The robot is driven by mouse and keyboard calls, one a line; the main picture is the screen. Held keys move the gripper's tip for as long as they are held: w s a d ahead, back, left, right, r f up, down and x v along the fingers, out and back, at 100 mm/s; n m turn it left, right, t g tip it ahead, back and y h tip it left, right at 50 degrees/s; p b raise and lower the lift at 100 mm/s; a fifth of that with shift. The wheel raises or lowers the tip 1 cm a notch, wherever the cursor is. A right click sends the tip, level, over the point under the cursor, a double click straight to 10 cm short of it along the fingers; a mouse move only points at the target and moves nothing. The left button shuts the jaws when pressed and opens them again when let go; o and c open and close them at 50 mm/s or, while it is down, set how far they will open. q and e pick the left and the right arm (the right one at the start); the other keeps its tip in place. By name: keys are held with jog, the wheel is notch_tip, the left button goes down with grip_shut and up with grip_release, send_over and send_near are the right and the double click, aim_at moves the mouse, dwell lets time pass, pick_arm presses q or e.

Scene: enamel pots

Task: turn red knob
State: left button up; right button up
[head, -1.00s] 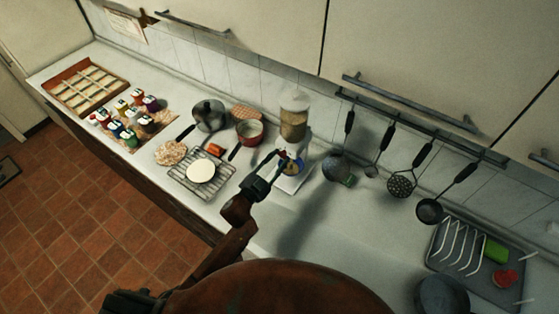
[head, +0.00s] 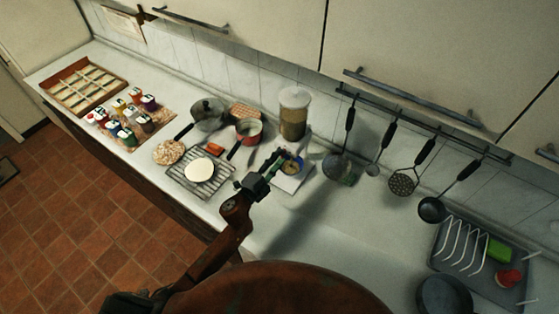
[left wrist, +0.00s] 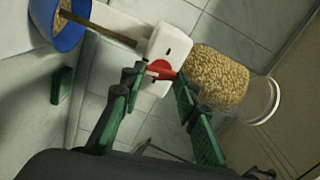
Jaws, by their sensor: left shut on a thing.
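The dispenser (head: 294,115) is a clear jar of grain on a white stand on the counter. In the left wrist view its grain-filled jar (left wrist: 220,78) is at the right, with the red knob (left wrist: 161,70) on its white body. My left gripper (left wrist: 160,76) is shut on the red knob, a finger on each side. In the head view the gripper (head: 283,160) reaches the dispenser's front and hides the knob. A blue bowl (left wrist: 64,40) holding grain stands below the outlet. A brown streak, apparently grain, runs from dispenser to bowl. My right gripper is out of view.
Left of the dispenser are a red pot (head: 248,131), a dark pot (head: 207,112) and a wire rack (head: 183,180) with a white disc. Utensils hang from a rail (head: 430,124) at the right. A dish rack (head: 462,243) stands far right.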

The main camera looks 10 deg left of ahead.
pick_arm(q)
jog(key=shift+s+d+f+m, duration=0.15)
jog(key=shift+d+f+m, duration=0.1)
jog(key=shift+m, duration=0.45)
jog(key=o, duration=0.8)
jog(key=shift+c, duration=0.2)
jog(key=o, duration=0.3)
jog(key=shift+r, duration=0.1)
jog(key=shift+o, duration=0.4)
jog(key=shift+a, duration=0.15)
